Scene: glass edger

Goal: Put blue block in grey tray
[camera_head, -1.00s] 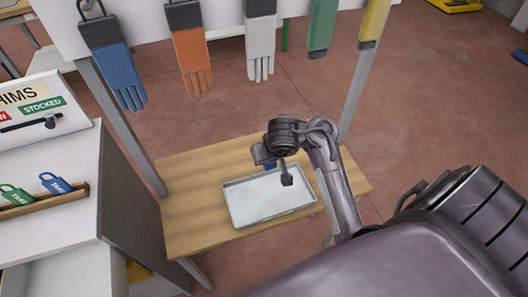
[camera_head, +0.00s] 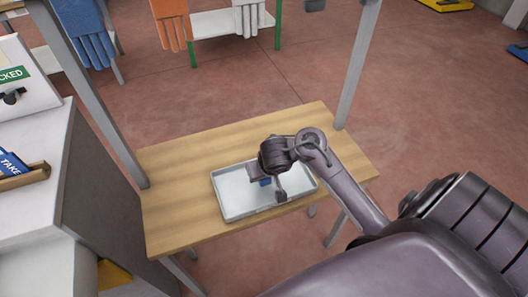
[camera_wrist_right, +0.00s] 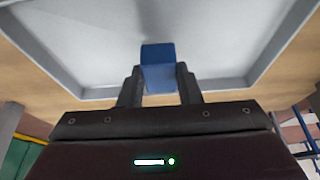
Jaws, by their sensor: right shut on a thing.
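The grey tray (camera_head: 236,200) lies on the wooden table, and its floor and rim fill much of the right wrist view (camera_wrist_right: 75,50). My right gripper (camera_head: 272,190) is over the tray. In the right wrist view its two fingers (camera_wrist_right: 160,82) are shut on the blue block (camera_wrist_right: 158,62), one on each side. The block (camera_head: 265,182) shows as a small blue patch in the head view, partly hidden by the gripper. I cannot tell whether the block touches the tray floor. My left gripper is not in view.
The wooden table (camera_head: 180,215) has bare room left of and behind the tray. Grey posts (camera_head: 357,65) rise at its back corners. Several gloves (camera_head: 170,22) hang above the far side. A white cabinet (camera_head: 35,180) stands at the left.

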